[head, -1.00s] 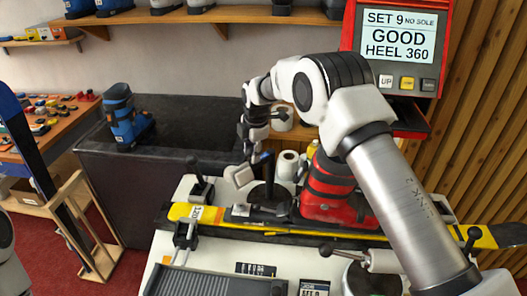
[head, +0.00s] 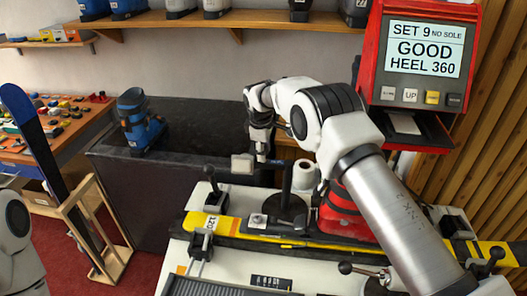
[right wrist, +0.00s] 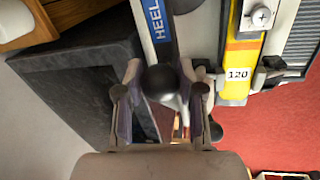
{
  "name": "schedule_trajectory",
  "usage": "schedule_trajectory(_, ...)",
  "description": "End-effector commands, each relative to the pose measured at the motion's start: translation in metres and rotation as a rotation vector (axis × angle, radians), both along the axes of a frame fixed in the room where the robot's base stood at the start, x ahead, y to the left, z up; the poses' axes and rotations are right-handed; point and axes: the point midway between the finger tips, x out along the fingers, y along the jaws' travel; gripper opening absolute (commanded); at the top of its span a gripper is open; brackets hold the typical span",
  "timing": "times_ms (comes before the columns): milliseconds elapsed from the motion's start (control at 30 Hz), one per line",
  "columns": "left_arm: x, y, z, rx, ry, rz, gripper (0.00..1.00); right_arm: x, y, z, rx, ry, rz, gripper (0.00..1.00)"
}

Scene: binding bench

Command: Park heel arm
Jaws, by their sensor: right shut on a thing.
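The heel arm is a bar with a grey block (head: 242,163) at its outer end, joined to a dark upright post (head: 287,182) on the bench. In the right wrist view the bar carries a blue HEEL label (right wrist: 154,20), and a black ball knob (right wrist: 160,82) sits between my fingers. My right gripper (right wrist: 162,105) is shut on this knob; in the head view the gripper (head: 262,155) shows over the bar, its fingers small. The arm points left, toward the dark counter. My left gripper is out of view; only a piece of my left arm shows.
A yellow and black ski (head: 250,232) lies on the bench with a red boot (head: 343,212), partly hidden by my right arm. A white roll (head: 306,175) stands behind the post. A red-framed screen (head: 422,48) reads GOOD, HEEL 360. A dark counter (head: 195,165) lies behind left.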

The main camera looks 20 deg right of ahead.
Motion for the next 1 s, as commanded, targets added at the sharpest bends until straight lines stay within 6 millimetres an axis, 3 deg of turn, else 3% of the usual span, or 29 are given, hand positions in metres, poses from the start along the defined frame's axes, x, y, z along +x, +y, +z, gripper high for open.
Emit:
schedule_trajectory(633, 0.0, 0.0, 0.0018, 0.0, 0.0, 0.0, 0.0, 0.0051, -0.0028, 0.0019, 0.0, -0.005, -0.063, 0.0)
schedule_trajectory(667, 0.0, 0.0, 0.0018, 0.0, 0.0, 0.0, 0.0, 0.0051, -0.0028, 0.0019, 0.0, -0.005, -0.063, 0.45)
schedule_trajectory(700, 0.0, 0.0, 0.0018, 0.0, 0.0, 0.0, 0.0, 0.0051, -0.0028, 0.002, 0.0, -0.005, -0.063, 0.59)
schedule_trajectory(733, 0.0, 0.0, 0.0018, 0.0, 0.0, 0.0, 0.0, 0.0051, -0.0028, 0.0019, 0.0, -0.005, -0.063, 0.63)
schedule_trajectory(1000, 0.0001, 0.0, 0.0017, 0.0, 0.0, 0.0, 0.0, 0.0043, -0.0026, 0.0012, 0.001, -0.002, -0.062, 0.63)
